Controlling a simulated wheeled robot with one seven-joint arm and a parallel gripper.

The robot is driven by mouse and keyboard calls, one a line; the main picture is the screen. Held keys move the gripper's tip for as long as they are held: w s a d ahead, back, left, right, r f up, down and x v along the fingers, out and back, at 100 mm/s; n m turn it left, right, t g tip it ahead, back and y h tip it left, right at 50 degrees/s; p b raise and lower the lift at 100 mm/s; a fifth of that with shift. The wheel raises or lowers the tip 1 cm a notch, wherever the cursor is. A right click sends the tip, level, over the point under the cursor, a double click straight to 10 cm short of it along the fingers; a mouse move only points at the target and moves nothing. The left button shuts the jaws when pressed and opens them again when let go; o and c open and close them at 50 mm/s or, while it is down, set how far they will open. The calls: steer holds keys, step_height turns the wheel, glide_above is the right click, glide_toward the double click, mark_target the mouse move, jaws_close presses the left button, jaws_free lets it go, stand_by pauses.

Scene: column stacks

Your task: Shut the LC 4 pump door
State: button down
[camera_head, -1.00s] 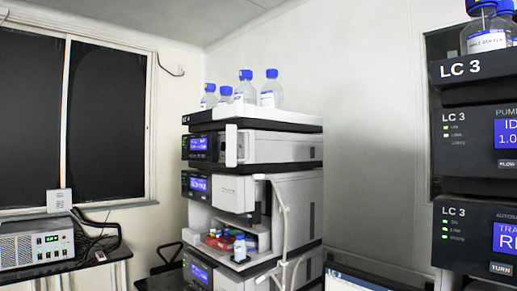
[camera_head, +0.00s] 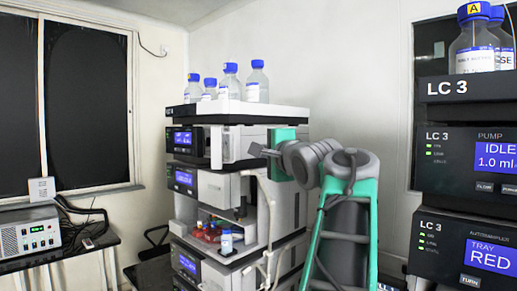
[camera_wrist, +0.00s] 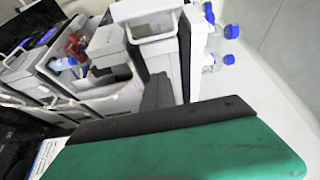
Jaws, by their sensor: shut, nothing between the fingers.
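The LC 4 stack stands in the middle of the head view. Its pump, with a blue display, is the top module, under the bottle tray. The pump door (camera_head: 216,147) stands out from the front as a pale upright slab, seen nearly edge-on, so it looks open. My gripper (camera_head: 254,150) is shut and empty, to the right of the door at about its height in the picture. I cannot tell the gap in depth. In the wrist view, my dark fingers (camera_wrist: 158,88) point toward a pale framed panel (camera_wrist: 152,25), probably the door; contact is not clear.
Capped bottles (camera_head: 257,80) stand on the white tray (camera_head: 240,113) atop the stack. A pale tube (camera_head: 268,220) hangs before the lower modules. Small vials (camera_head: 226,242) sit in the open middle bay. The LC 3 stack (camera_head: 460,170) is close on the right.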

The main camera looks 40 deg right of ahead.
mark_target(217, 133)
steer(key=w+a+p, duration=0.1)
steer(key=w+p, duration=0.1)
steer(key=w, duration=0.5)
stand_by(0.4)
steer(key=shift+a, duration=0.15)
